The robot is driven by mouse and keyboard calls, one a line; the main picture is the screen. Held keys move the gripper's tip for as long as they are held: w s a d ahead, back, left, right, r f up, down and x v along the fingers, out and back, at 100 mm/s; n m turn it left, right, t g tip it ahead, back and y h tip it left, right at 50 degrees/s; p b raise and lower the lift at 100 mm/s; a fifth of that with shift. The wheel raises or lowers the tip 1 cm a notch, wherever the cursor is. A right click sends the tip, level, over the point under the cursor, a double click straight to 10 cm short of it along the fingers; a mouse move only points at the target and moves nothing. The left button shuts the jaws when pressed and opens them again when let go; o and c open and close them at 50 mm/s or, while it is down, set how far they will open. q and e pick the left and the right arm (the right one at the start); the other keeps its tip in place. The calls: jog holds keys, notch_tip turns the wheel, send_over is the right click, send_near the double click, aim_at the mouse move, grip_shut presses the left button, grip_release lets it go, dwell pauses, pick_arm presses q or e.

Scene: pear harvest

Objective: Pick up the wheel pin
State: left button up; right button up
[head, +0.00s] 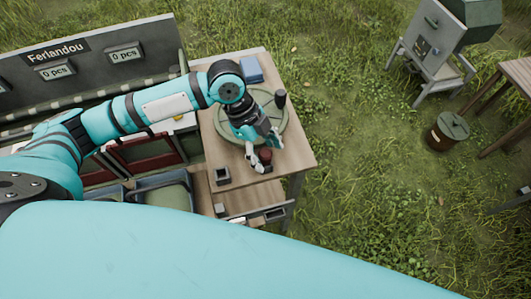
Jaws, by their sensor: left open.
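A round green wheel (282,124) lies on the wooden table, partly hidden under my left arm. A small dark red piece (266,154), which may be the wheel pin, is at the wheel's near edge. My left gripper (257,164) is open, pointing down, with its pale fingers right beside this piece. I cannot tell whether they touch it or whether it is between them. A dark upright knob (280,98) stands at the wheel's far right edge. My right gripper is not in view.
The wooden table (298,156) also holds a blue box (251,69) at the back and a small dark square holder (222,176) at the front left. A barrel (447,131) stands on the grass at right.

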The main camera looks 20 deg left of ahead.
pick_arm(q)
jog(key=shift+f, duration=0.2)
grip_shut()
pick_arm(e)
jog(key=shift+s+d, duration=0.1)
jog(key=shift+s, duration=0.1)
pick_arm(q)
jog(key=shift+r, duration=0.1)
